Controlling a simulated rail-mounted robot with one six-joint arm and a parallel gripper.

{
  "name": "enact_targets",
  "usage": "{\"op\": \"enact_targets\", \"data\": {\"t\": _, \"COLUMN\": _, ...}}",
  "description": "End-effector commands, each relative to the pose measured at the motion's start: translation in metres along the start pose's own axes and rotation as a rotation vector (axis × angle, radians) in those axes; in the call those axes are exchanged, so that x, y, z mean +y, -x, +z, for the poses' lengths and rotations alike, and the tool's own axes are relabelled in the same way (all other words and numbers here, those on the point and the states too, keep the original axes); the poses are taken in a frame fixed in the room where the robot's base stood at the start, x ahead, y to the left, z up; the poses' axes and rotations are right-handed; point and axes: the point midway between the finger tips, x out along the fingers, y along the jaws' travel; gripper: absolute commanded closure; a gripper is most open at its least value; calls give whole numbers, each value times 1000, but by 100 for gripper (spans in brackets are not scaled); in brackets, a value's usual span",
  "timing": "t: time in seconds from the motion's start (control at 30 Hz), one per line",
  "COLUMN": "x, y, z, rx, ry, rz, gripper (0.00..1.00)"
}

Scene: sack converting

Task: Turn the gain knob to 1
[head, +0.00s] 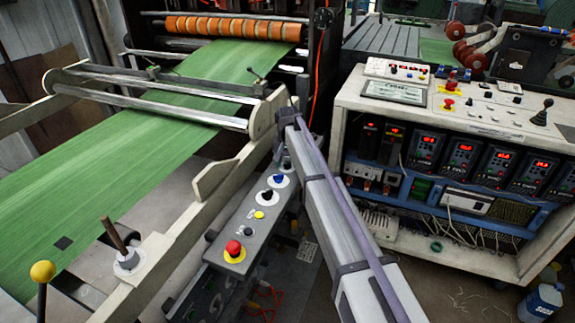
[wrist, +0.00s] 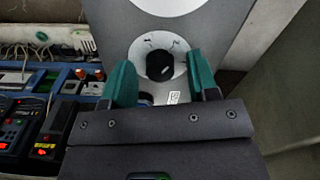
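In the wrist view a black round knob (wrist: 160,66) sits on a pale round dial plate (wrist: 137,55) on a grey panel. A light pointer line shows on its face, but the dial marks are too small to read. My gripper (wrist: 162,76) is open, with one green fingertip on each side of the knob and gaps between. I cannot tell whether the fingertips reach knob depth. A small white label (wrist: 174,97) lies below the dial. In the head view the grey control box (head: 220,225) stands beside my arm, which hides its far end; my fingers are not visible there.
The box carries a red mushroom button (head: 233,249), a yellow button (head: 259,215) and other knobs. Green sack web (head: 110,150) runs on the left beside a pale machine rail (head: 185,225). A cabinet (head: 430,125) with red displays stands right. Part of a larger pale disc (wrist: 168,3) lies above the dial.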

Motion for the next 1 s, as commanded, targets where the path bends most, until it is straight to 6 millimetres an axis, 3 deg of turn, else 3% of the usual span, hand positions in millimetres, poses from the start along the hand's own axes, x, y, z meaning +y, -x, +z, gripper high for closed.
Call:
{"op": "enact_targets", "data": {"t": 0.5, "x": 0, "y": 0, "z": 0, "rx": 0, "ry": 0, "rz": 0, "gripper": 94}}
{"op": "enact_targets", "data": {"t": 1.0, "x": 0, "y": 0, "z": 0, "rx": 0, "ry": 128, "rz": 0, "gripper": 95}}
